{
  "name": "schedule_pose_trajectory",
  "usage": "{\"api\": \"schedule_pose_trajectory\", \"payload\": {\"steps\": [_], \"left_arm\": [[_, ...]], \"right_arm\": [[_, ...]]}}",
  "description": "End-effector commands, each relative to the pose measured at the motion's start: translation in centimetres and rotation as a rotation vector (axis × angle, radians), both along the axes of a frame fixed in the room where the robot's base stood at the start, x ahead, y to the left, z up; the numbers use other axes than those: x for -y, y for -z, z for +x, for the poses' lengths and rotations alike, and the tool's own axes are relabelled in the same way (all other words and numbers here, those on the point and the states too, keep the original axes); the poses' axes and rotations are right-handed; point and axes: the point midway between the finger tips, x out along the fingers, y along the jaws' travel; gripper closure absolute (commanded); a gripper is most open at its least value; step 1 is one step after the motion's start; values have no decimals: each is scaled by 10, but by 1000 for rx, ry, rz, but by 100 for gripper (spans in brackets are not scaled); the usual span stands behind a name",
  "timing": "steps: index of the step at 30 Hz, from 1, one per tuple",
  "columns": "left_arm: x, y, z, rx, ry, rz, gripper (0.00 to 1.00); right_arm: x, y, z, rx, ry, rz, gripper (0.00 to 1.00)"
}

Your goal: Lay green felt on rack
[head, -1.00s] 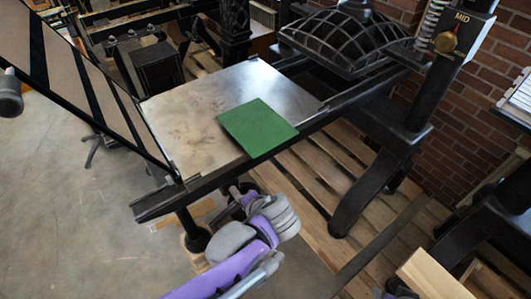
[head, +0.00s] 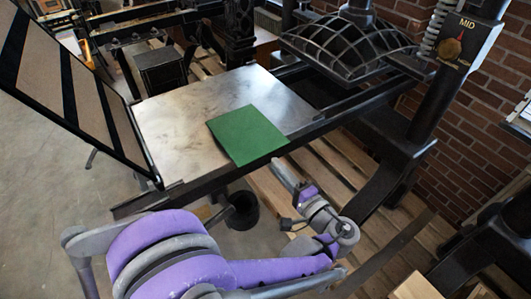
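The green felt (head: 247,135) is a flat square. It lies on the bare metal bed (head: 180,115) of the press, at the bed's front edge. My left arm crosses the bottom of the view, and its gripper (head: 284,172) is beside the bed's front rail, just below and right of the felt. A gap shows between the gripper and the felt. I see the gripper too small and edge-on to tell whether its fingers are open. My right gripper is not in view. I cannot make out which thing is the rack.
A hinged frame with dark bars (head: 75,90) stands raised at the left. A ribbed black press head (head: 350,42) stands behind the bed. A post with a dial marked MID (head: 453,45) is at the right. Wooden pallet slats (head: 390,235) lie below, right of the bed.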

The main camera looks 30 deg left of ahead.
Motion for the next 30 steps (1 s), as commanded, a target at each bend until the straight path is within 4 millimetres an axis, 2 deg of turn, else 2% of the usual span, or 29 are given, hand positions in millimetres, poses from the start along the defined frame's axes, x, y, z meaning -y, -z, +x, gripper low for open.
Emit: {"api": "schedule_pose_trajectory", "payload": {"steps": [6, 12, 25, 30], "left_arm": [[-29, 0, 16, 0, -4, 0, 76], [-45, 0, 26, -1, -1, -1, 76], [-52, 0, 30, -1, 0, -2, 76], [-52, 0, 30, -1, 0, -2, 90]], "right_arm": [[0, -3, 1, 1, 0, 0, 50], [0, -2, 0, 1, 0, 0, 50], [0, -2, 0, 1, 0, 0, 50], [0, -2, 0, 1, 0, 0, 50]]}}
